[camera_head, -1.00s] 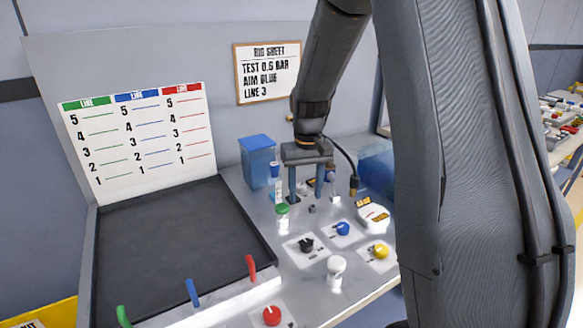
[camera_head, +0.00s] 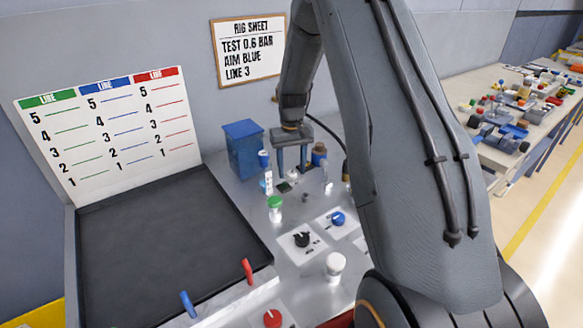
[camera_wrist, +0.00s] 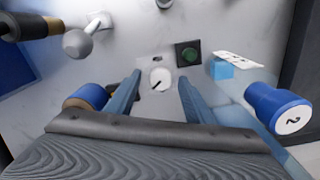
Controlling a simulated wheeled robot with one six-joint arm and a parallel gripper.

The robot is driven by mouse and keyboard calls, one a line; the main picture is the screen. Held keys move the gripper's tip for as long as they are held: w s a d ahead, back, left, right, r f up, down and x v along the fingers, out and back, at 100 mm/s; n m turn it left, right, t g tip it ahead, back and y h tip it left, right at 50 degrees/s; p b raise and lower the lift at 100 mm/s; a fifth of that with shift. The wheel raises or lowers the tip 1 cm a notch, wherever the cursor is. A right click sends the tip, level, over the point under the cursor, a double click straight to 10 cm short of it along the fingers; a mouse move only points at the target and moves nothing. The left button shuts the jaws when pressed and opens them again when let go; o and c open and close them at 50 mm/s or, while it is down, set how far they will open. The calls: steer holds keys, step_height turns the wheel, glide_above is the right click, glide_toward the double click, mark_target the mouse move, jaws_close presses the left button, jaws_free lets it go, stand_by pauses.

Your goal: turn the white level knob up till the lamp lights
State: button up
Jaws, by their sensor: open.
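In the wrist view a small round white knob (camera_wrist: 160,79) with a black pointer mark sits on the pale panel (camera_wrist: 118,52). My gripper (camera_wrist: 160,75) is open, with one blue-grey finger on each side of the knob; I cannot tell whether they touch it. A round green lamp (camera_wrist: 188,54) in a black square mount is just beyond and to the right of the knob, looking dark green.
A blue cylinder marked 2 (camera_wrist: 280,108) and a grey ball-ended lever (camera_wrist: 78,42) flank my gripper. The black tray (camera_head: 165,250) is bare.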

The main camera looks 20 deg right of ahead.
steer(key=shift+a+f, duration=0.1)
steer(key=shift+f, duration=0.35)
steer(key=shift+c, duration=0.5)
steer(key=c, duration=0.9)
steer(key=shift+c, duration=0.2)
steer(key=shift+m+b, duration=1)
steer(key=shift+m, duration=1.8)
